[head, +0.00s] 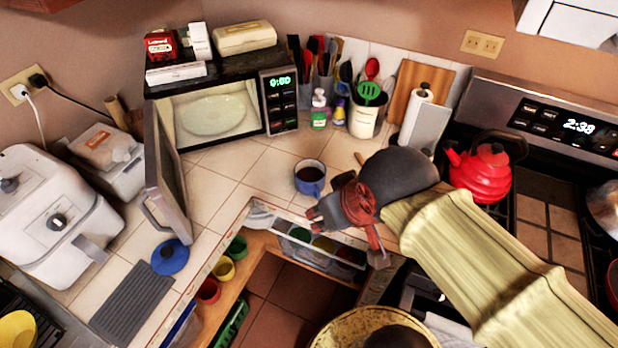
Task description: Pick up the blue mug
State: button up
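The blue mug (310,178) stands upright on the tiled counter, right of the open microwave door, with dark contents inside. Its handle points down toward the counter's front edge.
An open microwave (215,115) stands behind, its door (165,170) swung out to the left. A blue lid (171,257) lies on the left counter. An open drawer (320,250) with coloured items is below my gripper. A red kettle (482,170) is on the stove at right.

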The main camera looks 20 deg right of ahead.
aim_at(309, 174)
jog(key=z, duration=0.4)
jog(key=k+j+z, duration=0.1)
jog(key=j+z, duration=0.15)
jog(key=z, duration=0.15)
jog(key=k+j+z, duration=0.1)
jog(key=j+z, duration=0.15)
jog(key=z, duration=0.15)
jog(key=k+j+z, duration=0.15)
jog(key=z, duration=0.25)
jog(key=i+j, duration=0.1)
jog(key=j, duration=0.2)
jog(key=i+j, duration=0.1)
jog(key=j, duration=0.2)
